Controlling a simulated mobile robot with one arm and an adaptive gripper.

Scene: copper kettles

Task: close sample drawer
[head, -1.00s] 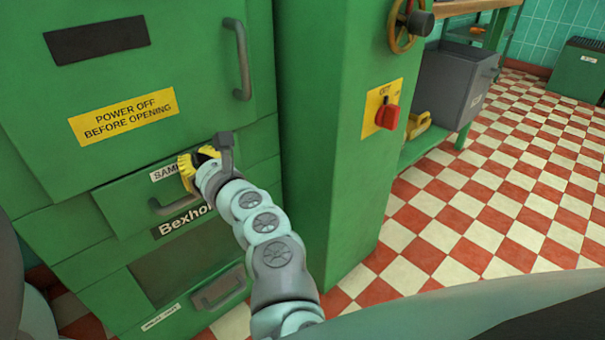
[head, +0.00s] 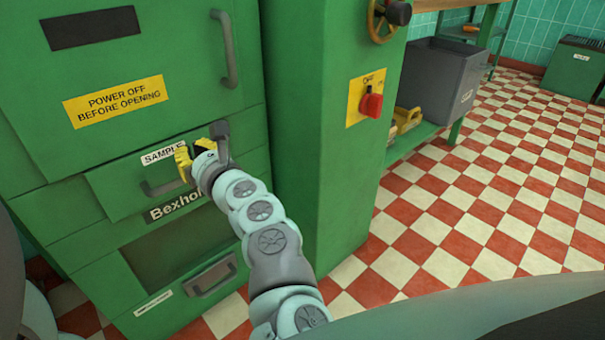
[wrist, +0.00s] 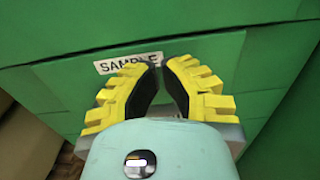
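The sample drawer (head: 125,188) is a green front with a white SAMPLE label and a grey bar handle (head: 165,188). It appears to stand out a little from the green cabinet. In the wrist view the drawer front (wrist: 70,85) lies ahead, with its label partly behind the left finger. My gripper (head: 193,158), with yellow ribbed fingers and black pads, is at the drawer's right part, above and right of the handle. In the wrist view my gripper (wrist: 161,62) shows a narrow gap between the pads and holds nothing. I cannot tell whether it touches the drawer.
Above is a green door with a yellow warning sign (head: 115,101) and a grey handle (head: 224,50). Below is another grey handle (head: 212,277). A green column with a red switch (head: 371,105) stands close on the right. The checkered floor (head: 480,230) beyond is clear.

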